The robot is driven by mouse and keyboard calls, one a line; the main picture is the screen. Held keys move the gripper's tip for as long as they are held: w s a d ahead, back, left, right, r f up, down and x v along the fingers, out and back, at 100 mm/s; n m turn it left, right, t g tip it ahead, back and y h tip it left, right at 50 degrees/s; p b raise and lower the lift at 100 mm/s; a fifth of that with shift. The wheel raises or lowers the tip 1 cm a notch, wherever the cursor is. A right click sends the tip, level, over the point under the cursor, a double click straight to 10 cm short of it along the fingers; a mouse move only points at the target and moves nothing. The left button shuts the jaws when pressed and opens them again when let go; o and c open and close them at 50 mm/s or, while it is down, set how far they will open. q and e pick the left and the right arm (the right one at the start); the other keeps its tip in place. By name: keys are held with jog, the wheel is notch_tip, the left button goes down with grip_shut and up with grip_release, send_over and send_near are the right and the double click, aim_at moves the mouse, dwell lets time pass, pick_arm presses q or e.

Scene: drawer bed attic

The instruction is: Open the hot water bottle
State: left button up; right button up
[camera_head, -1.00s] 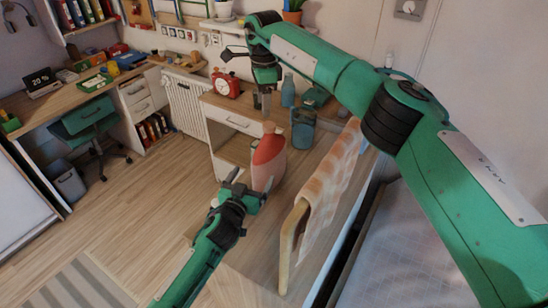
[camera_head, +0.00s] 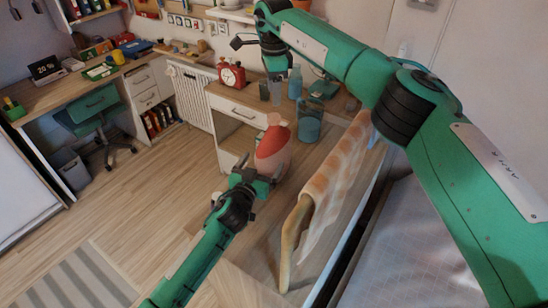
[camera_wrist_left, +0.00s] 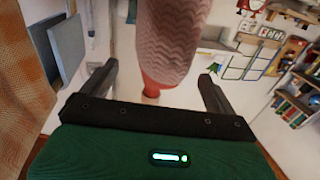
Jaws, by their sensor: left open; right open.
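The hot water bottle (camera_head: 272,152), red on top with a pale pink body, stands upright on the wooden surface in the middle of the head view. In the left wrist view its pink ribbed body (camera_wrist_left: 155,45) fills the top centre, with a red part below it. My left gripper (camera_head: 262,182) is open at the bottle's lower body. In the left wrist view its two fingers (camera_wrist_left: 157,85) are spread to either side of the bottle, with gaps visible. My right gripper (camera_head: 275,92) points down above and behind the bottle, empty and apart from it. Its fingertips are small here.
A blue jar (camera_head: 309,122) and a blue bottle (camera_head: 295,82) stand behind the hot water bottle. A red alarm clock (camera_head: 231,74) is at the back left. A checked cloth (camera_head: 335,165) hangs over a wooden rail to the right. The floor (camera_head: 150,195) at left is open.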

aim_at(269, 152)
pick_arm(q)
jog(key=x, duration=0.5)
jog(key=shift+w+d, duration=0.15)
jog(key=shift+w, duration=0.2)
